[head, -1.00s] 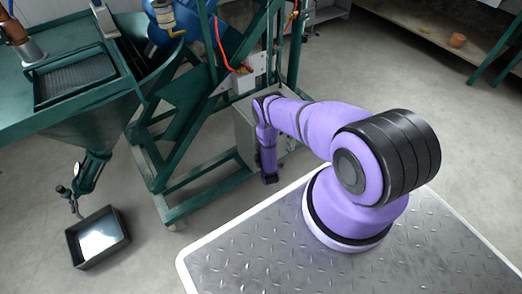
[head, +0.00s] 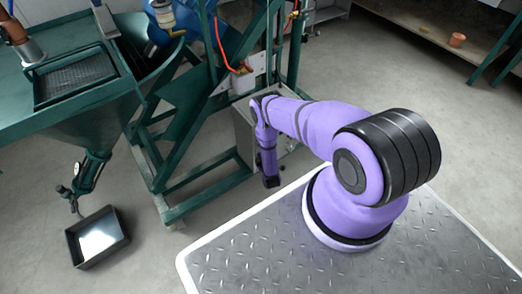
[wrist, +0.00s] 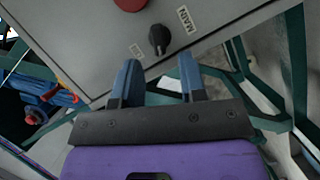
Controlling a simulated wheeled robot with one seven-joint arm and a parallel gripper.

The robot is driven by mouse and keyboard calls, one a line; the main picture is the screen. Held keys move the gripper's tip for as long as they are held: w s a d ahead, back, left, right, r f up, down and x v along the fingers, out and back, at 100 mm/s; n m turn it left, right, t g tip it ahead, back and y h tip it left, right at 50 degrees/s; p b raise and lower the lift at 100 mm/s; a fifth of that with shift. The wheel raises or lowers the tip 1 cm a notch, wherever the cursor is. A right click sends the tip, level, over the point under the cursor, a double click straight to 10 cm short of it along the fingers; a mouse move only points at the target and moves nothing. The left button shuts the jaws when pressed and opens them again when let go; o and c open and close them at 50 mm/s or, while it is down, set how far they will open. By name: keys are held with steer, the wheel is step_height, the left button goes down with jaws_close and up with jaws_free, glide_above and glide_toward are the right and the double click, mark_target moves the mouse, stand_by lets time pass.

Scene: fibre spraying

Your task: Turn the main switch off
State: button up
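In the wrist view a black rotary switch (wrist: 159,40) sits on a grey panel (wrist: 75,42), beside a white label (wrist: 186,18) reading MAIN. My gripper (wrist: 158,72) is open, its two blue fingers spread apart and pointing at the panel. The switch lies just beyond the fingertips, roughly centred on the gap between them. Nothing shows between the fingers.
A red button (wrist: 130,3) is at the top edge of the wrist view, close to the switch. A smaller label (wrist: 137,50) is left of the switch. Green frame bars (head: 205,185) surround the box. A black tray (head: 97,238) lies on the floor at left.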

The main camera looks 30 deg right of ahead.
steer(key=v, duration=0.8)
steer(key=shift+s, duration=0.15)
steer(key=shift+r, duration=0.1)
